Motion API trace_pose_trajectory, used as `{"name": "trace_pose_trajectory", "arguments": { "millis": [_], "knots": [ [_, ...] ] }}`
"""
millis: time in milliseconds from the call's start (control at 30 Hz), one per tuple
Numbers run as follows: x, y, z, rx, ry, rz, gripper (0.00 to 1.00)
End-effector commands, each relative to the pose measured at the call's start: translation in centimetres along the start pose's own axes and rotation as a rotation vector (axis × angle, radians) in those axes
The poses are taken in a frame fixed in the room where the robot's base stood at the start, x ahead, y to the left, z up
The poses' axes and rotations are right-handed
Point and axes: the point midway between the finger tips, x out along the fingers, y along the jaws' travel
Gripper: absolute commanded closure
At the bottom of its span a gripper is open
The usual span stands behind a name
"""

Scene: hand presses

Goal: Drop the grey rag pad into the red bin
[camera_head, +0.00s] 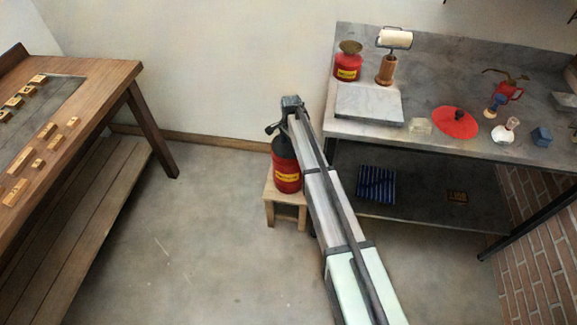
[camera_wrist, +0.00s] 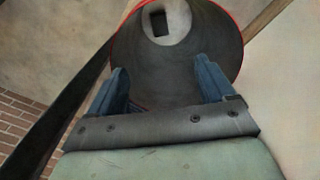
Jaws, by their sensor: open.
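The red bin (camera_head: 287,178) stands on a small wooden stool, with a dark upper part and a yellow label. In the wrist view I look into its open mouth, with a red rim and dark inner wall (camera_wrist: 185,75). A small dark rectangular piece (camera_wrist: 158,22) shows on the pale round bottom inside. It may be the grey rag pad, but its shade and texture are too unclear to be sure. My gripper (camera_wrist: 164,84) is over the bin mouth, its two blue fingers wide apart with nothing between them. It also shows above the bin in the head view (camera_head: 291,104).
The wooden stool (camera_head: 285,205) stands against the wall. A wooden table (camera_head: 105,75) is at left. The floor between is clear.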

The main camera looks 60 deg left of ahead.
Motion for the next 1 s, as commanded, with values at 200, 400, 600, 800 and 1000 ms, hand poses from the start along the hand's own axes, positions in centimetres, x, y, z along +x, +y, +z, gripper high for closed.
{"name": "trace_pose_trajectory", "arguments": {
  "millis": [200, 400, 600, 800, 1000],
  "knots": [
    [-0.2, 0.0, 0.0, 0.0, 0.0, 0.0, 0.17],
    [-2.4, 0.0, 0.0, 0.0, 0.001, -0.002, 0.17],
    [-6.3, 0.0, 0.0, 0.0, 0.001, -0.002, 0.17],
    [-10.0, 0.0, 0.0, 0.0, 0.001, -0.001, 0.17],
    [-12.6, 0.0, 0.0, 0.0, 0.0, 0.0, 0.17]
  ]
}}
